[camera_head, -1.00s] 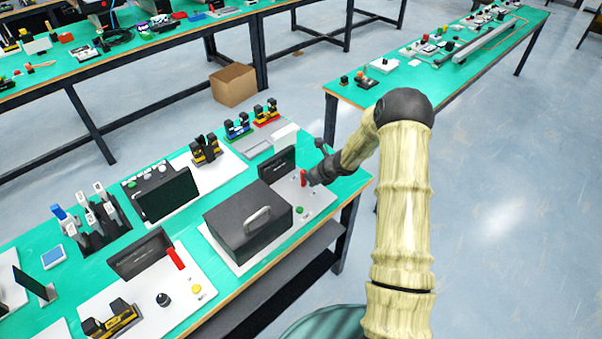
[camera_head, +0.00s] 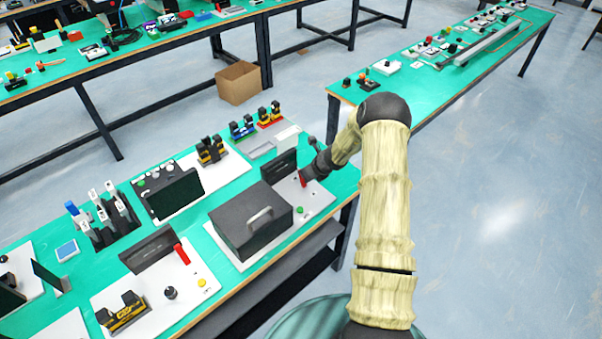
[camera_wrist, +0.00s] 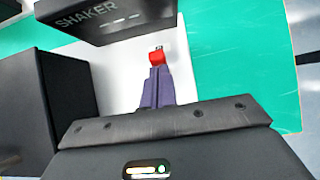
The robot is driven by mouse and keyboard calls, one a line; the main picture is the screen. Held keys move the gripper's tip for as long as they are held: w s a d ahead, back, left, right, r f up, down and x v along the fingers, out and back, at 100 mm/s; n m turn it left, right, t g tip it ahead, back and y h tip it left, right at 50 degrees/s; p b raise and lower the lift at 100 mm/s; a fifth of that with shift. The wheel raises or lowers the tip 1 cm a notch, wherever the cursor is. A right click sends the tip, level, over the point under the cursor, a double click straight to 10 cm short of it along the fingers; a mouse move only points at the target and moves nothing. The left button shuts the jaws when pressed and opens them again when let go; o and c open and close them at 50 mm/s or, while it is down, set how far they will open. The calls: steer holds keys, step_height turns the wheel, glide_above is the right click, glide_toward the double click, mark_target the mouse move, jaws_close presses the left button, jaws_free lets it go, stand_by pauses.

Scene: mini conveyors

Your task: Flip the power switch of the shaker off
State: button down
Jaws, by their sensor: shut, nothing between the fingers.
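A black box labelled SHAKER (camera_wrist: 95,20) stands at the top of the wrist view; it also shows in the head view (camera_head: 279,165). In front of it a red switch lever (camera_wrist: 157,57) rises from a white base plate (camera_wrist: 124,85). My gripper (camera_wrist: 157,72) is shut and empty, its purple fingers right at the red lever. The fingertips overlap the lever's lower part in the picture, so I cannot tell whether they touch it. In the head view my arm's end partly covers the lever (camera_head: 302,180).
A large black box with a handle (camera_head: 250,222) stands left of the lever; its dark side fills the left of the wrist view. A green button (camera_head: 300,210) lies on the same plate. The green tabletop (camera_wrist: 235,75) right of the plate is bare.

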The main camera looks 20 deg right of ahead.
steer(key=shift+r+p, duration=0.6)
steer(key=shift+r, duration=0.2)
steer(key=shift+s+d, duration=0.1)
steer(key=shift+s, duration=0.05)
steer(key=shift+s+d+b, duration=0.1)
steer(key=shift+s+b, duration=0.1)
steer(key=shift+b, duration=0.3)
steer(key=v, duration=1.2)
steer(key=shift+r, duration=0.3)
